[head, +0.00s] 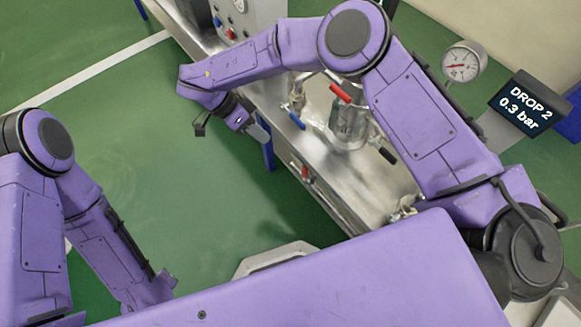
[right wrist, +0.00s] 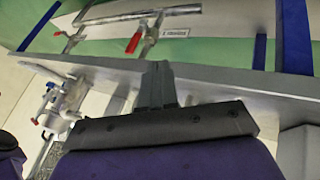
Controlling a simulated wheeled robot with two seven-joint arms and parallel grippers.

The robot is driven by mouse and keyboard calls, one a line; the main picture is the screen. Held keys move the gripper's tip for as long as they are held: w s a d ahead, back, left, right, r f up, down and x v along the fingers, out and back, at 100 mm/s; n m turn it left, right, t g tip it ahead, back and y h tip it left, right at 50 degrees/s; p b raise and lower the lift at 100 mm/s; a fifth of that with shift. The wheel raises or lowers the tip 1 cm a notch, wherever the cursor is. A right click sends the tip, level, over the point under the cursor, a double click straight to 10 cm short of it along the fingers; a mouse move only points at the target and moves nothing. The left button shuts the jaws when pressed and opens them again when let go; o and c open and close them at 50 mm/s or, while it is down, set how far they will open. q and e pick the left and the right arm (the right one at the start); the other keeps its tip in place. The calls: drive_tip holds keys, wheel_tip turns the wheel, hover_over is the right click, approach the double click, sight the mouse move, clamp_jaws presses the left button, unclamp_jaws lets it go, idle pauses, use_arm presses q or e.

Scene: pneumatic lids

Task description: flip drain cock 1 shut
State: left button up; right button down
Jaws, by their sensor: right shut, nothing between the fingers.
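In the right wrist view, two drain cocks with red handles sit on pipework below the bench edge: one red handle (right wrist: 134,41) near the middle and another (right wrist: 61,33) to its left. I cannot read which is drain cock 1. A red handle (head: 305,172) also shows on the bench front in the head view. My right gripper (head: 260,131) is shut and empty, beside the bench's front edge. It shows in the right wrist view (right wrist: 158,82), its fingers pointing toward the cocks and apart from them. My left gripper is out of view.
A gauge (head: 463,62) and a display (head: 529,104) reading "DROP 2 0.3 bar" stand at right. Green floor (head: 190,200) left of the bench is free.

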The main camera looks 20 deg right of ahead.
sight(303, 173)
drive_tip(key=shift+r, duration=0.1)
drive_tip(key=s+d+f+b, duration=0.1)
drive_tip(key=s+d+f, duration=0.5)
drive_tip(key=s+f, duration=0.1)
drive_tip(key=shift+d+f+b, duration=0.3)
drive_tip(key=shift+f, duration=0.2)
drive_tip(key=s+p, duration=0.1)
drive_tip(key=p, duration=0.1)
drive_tip(key=r+p, duration=0.1)
drive_tip(key=p, duration=0.2)
drive_tip(key=shift+s+d+r, duration=0.15)
drive_tip(key=shift+s+d, duration=0.15)
drive_tip(key=shift+s, duration=0.2)
drive_tip(key=shift+f, duration=0.3)
